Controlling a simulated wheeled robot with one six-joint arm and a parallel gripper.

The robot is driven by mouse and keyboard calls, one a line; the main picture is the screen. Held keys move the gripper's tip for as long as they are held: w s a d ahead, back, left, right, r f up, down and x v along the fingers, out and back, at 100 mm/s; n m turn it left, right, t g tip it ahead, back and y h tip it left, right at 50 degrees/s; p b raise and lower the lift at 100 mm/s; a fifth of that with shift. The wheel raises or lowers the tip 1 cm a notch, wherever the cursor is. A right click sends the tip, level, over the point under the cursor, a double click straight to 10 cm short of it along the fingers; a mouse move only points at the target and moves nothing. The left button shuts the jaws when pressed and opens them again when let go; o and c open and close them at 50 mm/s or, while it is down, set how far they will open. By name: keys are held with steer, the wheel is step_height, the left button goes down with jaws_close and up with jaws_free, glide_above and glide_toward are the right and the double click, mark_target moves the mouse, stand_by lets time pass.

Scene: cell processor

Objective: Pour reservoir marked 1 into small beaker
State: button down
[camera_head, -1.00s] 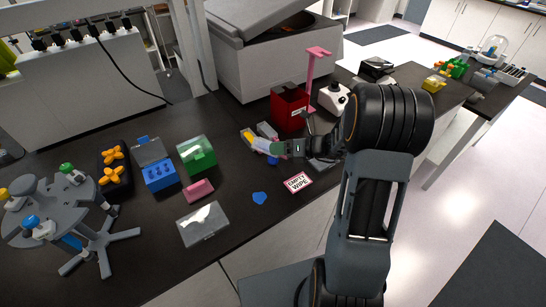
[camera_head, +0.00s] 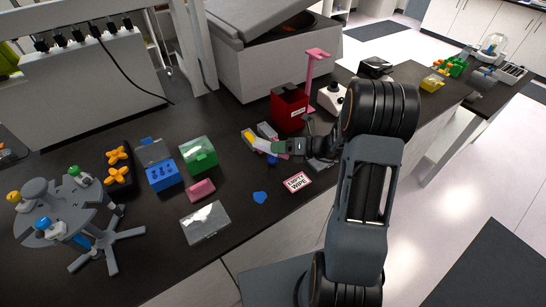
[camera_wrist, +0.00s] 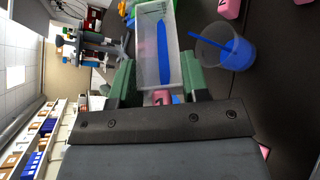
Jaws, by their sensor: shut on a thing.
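My gripper (camera_head: 283,147) has green fingers and is shut on a pale translucent reservoir (camera_head: 263,146) above the bench. In the wrist view the reservoir (camera_wrist: 148,47) lies between the fingers (camera_wrist: 160,82), with a strip of blue liquid along one side. The small beaker (camera_wrist: 240,62) is a clear cup beside the reservoir, with blue liquid in it. A thin blue streak runs from near the reservoir's edge into the beaker; I cannot tell whether it is a stream or a rod. In the head view the beaker shows only as a blue bit (camera_head: 272,160) below the gripper.
A red bin (camera_head: 289,110) and pink stand (camera_head: 312,75) are near the arm.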

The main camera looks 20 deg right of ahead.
steer(key=shift+d+m+y+p, duration=0.1)
steer(key=shift+m+y+p, duration=0.2)
steer(key=shift+m+p, duration=0.35)
stand_by(0.4)
stand_by(0.9)
steer(key=shift+s+a+f+n+h+b, duration=0.1)
steer(key=shift+n+h+b, duration=0.2)
steer(key=shift+n, duration=0.3)
steer(key=shift+s+a+n+h+b, duration=0.1)
steer(key=shift+n+h+b, duration=0.2)
steer(key=shift+n, duration=0.25)
steer(key=shift+f+n+t+h+b, duration=0.3)
steer(key=shift+n+t+h+b, duration=0.25)
steer(key=shift+n+b, duration=0.5)
steer(key=shift+s+a+r+n+h+b, duration=0.15)
steer(key=shift+n+h+b, duration=0.25)
steer(key=shift+b, duration=0.5)
steer(key=shift+r+t, duration=0.15)
steer(key=shift+t, duration=0.1)
